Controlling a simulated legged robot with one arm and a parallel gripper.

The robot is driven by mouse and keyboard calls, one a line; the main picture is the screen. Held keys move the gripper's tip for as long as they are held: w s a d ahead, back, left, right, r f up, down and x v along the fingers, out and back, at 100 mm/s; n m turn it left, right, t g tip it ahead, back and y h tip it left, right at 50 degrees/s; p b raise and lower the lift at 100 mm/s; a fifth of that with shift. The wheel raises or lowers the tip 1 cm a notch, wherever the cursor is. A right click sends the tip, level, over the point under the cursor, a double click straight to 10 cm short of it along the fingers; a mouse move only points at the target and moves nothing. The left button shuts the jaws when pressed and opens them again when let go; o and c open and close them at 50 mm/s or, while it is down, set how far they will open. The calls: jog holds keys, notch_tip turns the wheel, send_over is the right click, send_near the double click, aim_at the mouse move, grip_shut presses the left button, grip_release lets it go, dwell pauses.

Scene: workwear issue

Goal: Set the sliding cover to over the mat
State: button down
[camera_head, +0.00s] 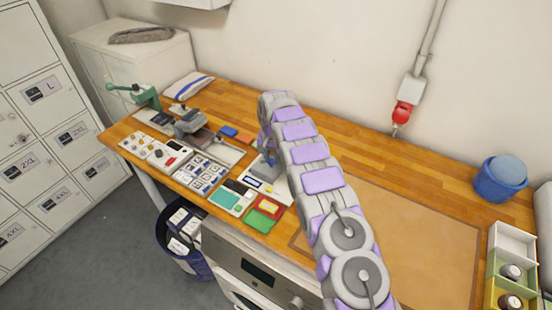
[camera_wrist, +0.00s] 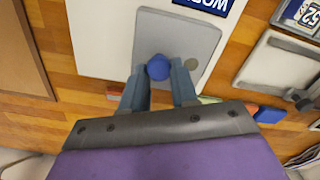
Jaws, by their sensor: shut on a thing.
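The sliding cover (camera_wrist: 195,45) is a grey plate with a round blue knob (camera_wrist: 158,67), lying on a white panel (camera_wrist: 100,30) in the wrist view. My gripper (camera_wrist: 160,72) is shut on the blue knob, one finger on each side. In the head view my gripper (camera_head: 268,158) is over the white panel (camera_head: 281,190) at the middle of the bench, and my arm hides part of it. A wide brown mat with a darker border (camera_head: 420,235) lies on the bench to the right. Its edge also shows at the left of the wrist view (camera_wrist: 18,60).
Left of the panel, the wooden bench (camera_head: 350,140) holds button panels (camera_head: 165,150), a green press (camera_head: 145,95) and small trays (camera_head: 266,209). A blue bin (camera_head: 500,178) and a divided box (camera_head: 512,245) stand at the right. The mat's visible surface is clear.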

jog(key=a, duration=0.1)
jog(key=w+a, duration=0.1)
jog(key=a, duration=0.1)
jog(key=shift+w, duration=0.3)
jog(key=shift+a+p, duration=0.3)
jog(key=shift+a, duration=0.1)
jog(key=shift+s+d, duration=0.1)
jog(key=shift+d, duration=0.6)
jog(key=shift+a+f, duration=0.1)
jog(key=shift+a, duration=0.1)
jog(key=c, duration=1.2)
grip_release()
jog(key=shift+a, duration=0.25)
jog(key=o, duration=0.3)
jog(key=shift+a, duration=0.3)
jog(key=shift+o, duration=0.3)
jog(key=shift+d, duration=0.65)
notch_tip(320, 180, up, 10)
jog(key=p, duration=0.1)
notch_tip(320, 180, up, 7)
jog(key=p, duration=0.6)
send_over(262, 164)
jog(key=shift+d+r, duration=0.3)
jog(key=shift+d, duration=0.1)
